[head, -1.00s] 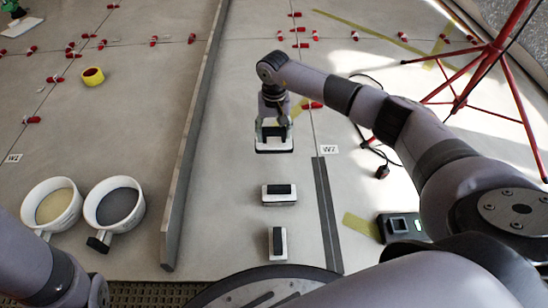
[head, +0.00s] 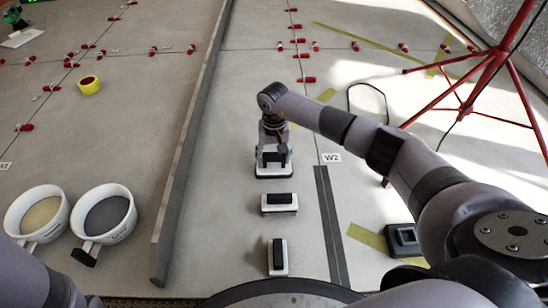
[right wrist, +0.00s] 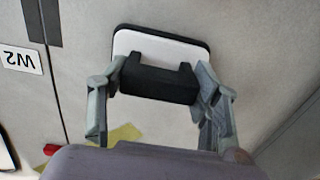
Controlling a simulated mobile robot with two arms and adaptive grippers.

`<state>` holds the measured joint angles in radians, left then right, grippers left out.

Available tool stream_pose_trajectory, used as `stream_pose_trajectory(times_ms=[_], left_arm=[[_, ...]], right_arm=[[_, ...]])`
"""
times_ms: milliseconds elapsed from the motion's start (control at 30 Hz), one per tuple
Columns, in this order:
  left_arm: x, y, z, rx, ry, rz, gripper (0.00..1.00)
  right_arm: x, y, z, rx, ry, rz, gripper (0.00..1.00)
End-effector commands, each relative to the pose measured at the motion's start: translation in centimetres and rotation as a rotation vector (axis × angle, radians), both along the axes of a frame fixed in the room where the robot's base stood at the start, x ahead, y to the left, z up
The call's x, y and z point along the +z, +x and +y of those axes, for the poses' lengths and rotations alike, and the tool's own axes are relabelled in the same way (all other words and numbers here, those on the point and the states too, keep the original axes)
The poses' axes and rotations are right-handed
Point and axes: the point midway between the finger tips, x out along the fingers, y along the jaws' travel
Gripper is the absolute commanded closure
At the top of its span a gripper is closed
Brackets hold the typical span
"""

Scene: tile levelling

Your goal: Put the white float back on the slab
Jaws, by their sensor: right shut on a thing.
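My right gripper (head: 273,160) is shut on the black handle of a white float (head: 274,173). The wrist view shows the two fingers (right wrist: 160,88) on either end of the handle, with the float's white plate (right wrist: 160,46) flat and a dark edge along its far and right sides. The float is at or just above the grey slab (head: 235,130); I cannot tell whether it touches. Two other white floats with black handles lie on the slab nearer to me, one crosswise (head: 279,204) and one lengthwise (head: 278,258). My left gripper is out of view.
A long grey straightedge (head: 190,140) stands left of the floats. A dark strip (head: 328,220), a W2 label (head: 331,158) and a red tripod (head: 490,70) are to the right.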

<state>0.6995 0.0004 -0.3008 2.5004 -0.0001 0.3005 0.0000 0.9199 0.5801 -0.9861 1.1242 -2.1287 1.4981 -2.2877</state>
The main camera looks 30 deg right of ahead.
Motion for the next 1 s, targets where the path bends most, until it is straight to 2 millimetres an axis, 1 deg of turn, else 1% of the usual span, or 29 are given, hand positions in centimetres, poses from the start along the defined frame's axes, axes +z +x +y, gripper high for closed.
stream_pose_trajectory(times_ms=[33,67,300,367,733,867,1000], left_arm=[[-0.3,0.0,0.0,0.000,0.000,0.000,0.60],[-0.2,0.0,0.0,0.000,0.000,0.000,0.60],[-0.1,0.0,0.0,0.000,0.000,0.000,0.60],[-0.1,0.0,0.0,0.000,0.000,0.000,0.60],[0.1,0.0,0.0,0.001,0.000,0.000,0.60],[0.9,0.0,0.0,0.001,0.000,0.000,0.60],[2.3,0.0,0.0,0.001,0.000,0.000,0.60]], right_arm=[[-0.3,0.0,0.0,0.000,0.000,0.000,0.83],[-0.2,0.0,0.0,0.000,-0.001,0.000,0.41],[-0.2,0.0,0.0,-0.001,-0.001,0.000,0.25],[-0.2,0.0,0.0,-0.001,-0.001,0.000,0.22],[0.1,0.0,0.0,-0.001,0.000,0.000,0.22],[1.0,0.0,-0.1,0.000,0.000,-0.001,0.22],[2.8,0.0,-0.1,0.000,-0.001,0.000,0.22]])
